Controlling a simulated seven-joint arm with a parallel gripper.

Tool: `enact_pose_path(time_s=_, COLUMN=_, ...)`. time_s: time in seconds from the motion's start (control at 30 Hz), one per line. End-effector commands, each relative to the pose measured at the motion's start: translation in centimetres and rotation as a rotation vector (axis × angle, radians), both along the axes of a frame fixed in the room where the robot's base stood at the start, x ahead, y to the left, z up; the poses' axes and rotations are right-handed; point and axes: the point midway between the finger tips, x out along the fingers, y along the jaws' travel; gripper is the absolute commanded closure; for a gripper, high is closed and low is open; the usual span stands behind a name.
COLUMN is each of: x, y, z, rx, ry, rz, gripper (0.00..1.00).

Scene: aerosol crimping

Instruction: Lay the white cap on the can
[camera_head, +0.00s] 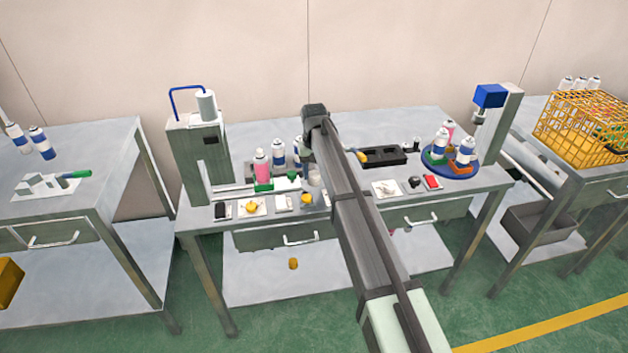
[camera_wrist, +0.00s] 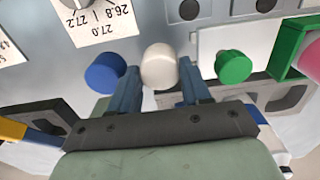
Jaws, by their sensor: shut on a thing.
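The white cap (camera_wrist: 159,66) is round and pale and sits between my two fingers in the wrist view. My gripper (camera_wrist: 160,88) is shut on it, with one blue finger on each side. In the head view my arm covers most of the gripper and of what it holds. A pink can (camera_head: 262,165) with a white top stands upright at the left of the middle table; its pink side also shows at the right edge of the wrist view (camera_wrist: 312,62). A blue and white can (camera_head: 278,153) stands behind it. I cannot tell which can the task means.
A blue cap (camera_wrist: 104,73) and a green cap (camera_wrist: 233,66) lie close on either side of my fingers. A grey press (camera_head: 195,160) stands at the table's left.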

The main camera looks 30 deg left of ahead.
Motion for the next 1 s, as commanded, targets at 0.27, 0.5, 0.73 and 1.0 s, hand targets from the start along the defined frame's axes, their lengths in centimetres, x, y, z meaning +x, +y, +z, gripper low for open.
enact_pose_path(time_s=0.27, x=0.0, y=0.0, z=1.3, rx=0.001, ry=-0.001, rz=0.000, gripper=0.65)
enact_pose_path(time_s=0.5, x=0.0, y=0.0, z=2.6, rx=0.001, ry=-0.001, rz=0.000, gripper=0.65)
enact_pose_path(time_s=0.73, x=0.0, y=0.0, z=3.6, rx=0.000, ry=0.000, rz=0.000, gripper=0.65)
enact_pose_path(time_s=1.0, x=0.0, y=0.0, z=4.4, rx=0.000, ry=0.000, rz=0.000, gripper=0.65)
